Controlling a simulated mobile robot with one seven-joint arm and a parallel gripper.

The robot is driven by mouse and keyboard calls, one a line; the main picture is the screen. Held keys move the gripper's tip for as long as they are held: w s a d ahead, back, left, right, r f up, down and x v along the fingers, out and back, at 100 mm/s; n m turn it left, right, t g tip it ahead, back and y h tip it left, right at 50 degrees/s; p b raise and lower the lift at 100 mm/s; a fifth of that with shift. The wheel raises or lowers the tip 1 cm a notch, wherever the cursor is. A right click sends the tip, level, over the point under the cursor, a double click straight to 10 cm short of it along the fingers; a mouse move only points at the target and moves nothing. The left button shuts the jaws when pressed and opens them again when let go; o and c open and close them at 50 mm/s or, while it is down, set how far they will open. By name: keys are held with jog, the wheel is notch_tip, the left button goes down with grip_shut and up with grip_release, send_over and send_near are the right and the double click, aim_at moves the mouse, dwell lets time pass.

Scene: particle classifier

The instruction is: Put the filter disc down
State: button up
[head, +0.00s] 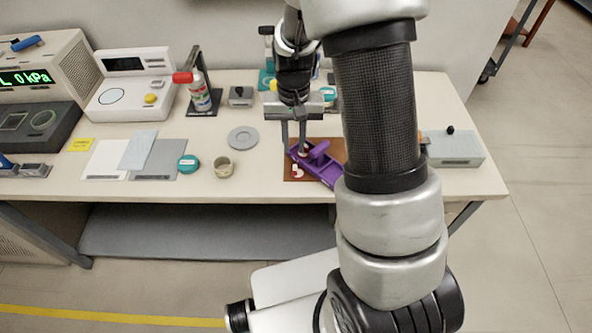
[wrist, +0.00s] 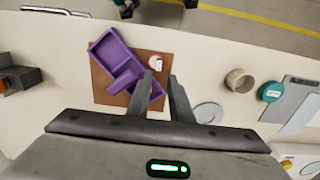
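A small white round piece with red marks, which looks like the filter disc (head: 297,171), lies on the brown mat (head: 291,158). It also shows in the wrist view (wrist: 156,62), just beyond my fingertips and near the mat's corner. A purple holder (head: 318,163) with a raised block and a shallow tray lies slantwise across the mat; the wrist view shows it too (wrist: 113,50). My gripper (head: 294,150) points down over the mat. In the wrist view its fingers (wrist: 161,76) stand apart with a gap, and I see nothing clamped between them.
A grey disc (head: 243,138), a beige cup (head: 224,167) and a teal lid (head: 188,163) stand left of the mat. Further left are flat sheets (head: 105,158), a scale (head: 130,85) and a red-capped bottle (head: 200,95). A grey-green box (head: 455,148) stands right. Bare table lies before the grey disc.

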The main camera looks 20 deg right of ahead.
aim_at(295, 168)
notch_tip(295, 168, down, 9)
jog(key=shift+d+f, duration=0.1)
jog(key=shift+d, duration=0.05)
dwell(0.4)
jog(key=shift+c, duration=0.3)
grip_shut()
